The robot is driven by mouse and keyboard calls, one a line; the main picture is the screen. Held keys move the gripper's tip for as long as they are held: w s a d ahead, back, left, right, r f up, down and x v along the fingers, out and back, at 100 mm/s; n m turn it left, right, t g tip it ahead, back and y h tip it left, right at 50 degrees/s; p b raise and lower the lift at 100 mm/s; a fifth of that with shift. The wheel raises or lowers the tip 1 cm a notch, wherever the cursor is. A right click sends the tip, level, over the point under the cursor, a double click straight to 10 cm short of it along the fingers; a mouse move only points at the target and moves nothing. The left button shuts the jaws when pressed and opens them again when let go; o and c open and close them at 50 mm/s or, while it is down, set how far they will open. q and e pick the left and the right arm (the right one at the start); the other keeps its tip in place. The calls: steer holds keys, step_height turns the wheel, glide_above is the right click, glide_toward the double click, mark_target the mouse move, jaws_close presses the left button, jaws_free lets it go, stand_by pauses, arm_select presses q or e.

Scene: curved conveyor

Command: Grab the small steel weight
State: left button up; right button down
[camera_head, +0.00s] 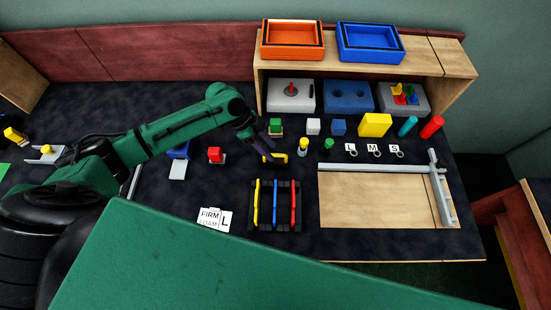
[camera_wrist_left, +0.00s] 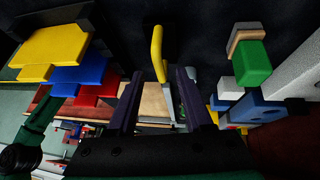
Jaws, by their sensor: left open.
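My left gripper (camera_head: 268,152) is open and empty over the middle of the dark table, by a yellow bent handle (camera_head: 279,158). In the left wrist view the two purple fingers (camera_wrist_left: 160,96) stand apart, and the yellow handle (camera_wrist_left: 157,52) shows in the gap beyond them. Whether they touch it I cannot tell. I cannot single out the small steel weight with certainty. To the right stand a small piece with a yellow top and pale base (camera_head: 303,147) and a small green piece (camera_head: 328,144). My right gripper is not in view.
A rack (camera_head: 256,228) with yellow, blue and red bars lies in front of the gripper. Blocks and the L, M and S tags (camera_head: 372,149) lie to the right, before a shelf (camera_head: 428,63). A wooden board (camera_head: 372,198) lies front right.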

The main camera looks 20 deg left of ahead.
mark_target(276, 155)
arm_select(q)
steer(key=p+x, duration=0.1)
steer(key=x, duration=0.3)
steer(key=shift+d+f, duration=0.15)
steer(key=shift+f, duration=0.05)
jaws_close()
steer(key=shift+w+r, duration=0.1)
steer(key=shift+r, duration=0.05)
stand_by(0.9)
